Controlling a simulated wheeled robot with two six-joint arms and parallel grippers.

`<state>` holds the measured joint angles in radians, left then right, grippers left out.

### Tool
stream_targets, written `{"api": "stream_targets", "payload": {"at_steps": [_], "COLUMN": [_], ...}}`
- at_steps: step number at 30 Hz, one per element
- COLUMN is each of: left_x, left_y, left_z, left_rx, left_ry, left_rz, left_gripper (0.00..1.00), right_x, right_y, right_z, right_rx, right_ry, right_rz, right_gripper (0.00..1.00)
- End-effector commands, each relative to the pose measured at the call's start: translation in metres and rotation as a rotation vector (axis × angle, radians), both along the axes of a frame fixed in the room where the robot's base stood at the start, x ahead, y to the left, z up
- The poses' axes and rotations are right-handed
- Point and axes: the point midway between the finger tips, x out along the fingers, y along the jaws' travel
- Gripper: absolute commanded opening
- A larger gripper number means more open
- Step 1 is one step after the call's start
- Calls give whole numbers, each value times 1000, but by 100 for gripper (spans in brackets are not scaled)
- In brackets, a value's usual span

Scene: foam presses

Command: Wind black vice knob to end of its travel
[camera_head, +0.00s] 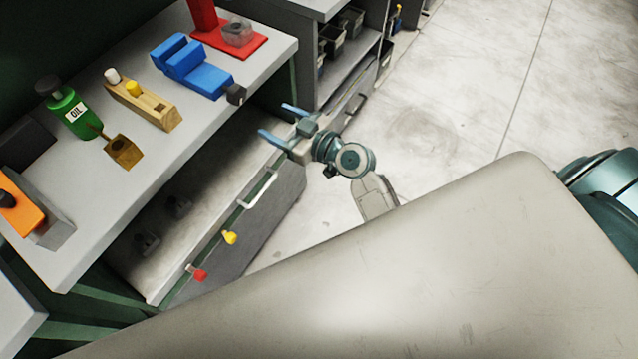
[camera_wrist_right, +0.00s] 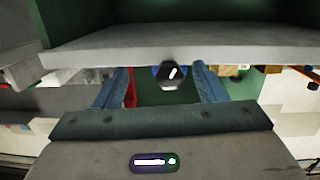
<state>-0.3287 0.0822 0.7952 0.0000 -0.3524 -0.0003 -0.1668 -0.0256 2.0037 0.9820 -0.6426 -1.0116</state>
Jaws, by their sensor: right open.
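The blue vice (camera_head: 192,68) sits on the grey workbench. My left gripper is not in view.
Below is a drawer unit with a white handle (camera_head: 257,190) and red (camera_head: 197,273) and yellow knobs (camera_head: 230,237).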

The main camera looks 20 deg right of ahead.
Motion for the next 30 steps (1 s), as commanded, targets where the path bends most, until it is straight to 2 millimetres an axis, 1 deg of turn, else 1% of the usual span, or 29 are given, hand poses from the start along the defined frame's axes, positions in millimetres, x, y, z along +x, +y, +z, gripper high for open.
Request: {"api": "stream_targets", "payload": {"at_steps": [1,7,14,23,30], "left_x": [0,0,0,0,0], "left_y": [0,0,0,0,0], "left_z": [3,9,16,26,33], "left_rx": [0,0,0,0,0], "left_ry": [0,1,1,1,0], "left_rz": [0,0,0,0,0], "left_gripper": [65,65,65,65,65], "right_x": [1,2,-1,-13,-29], "right_y": [-2,-9,-18,-31,-41], "right_z": [-9,-47,-92,-150,-194], "right_rx": [-2,-9,-18,-38,-56], "right_ry": [26,119,226,359,460], "right_rz": [-7,-43,-84,-139,-182], "right_gripper": [65,65,65,65,65]}}
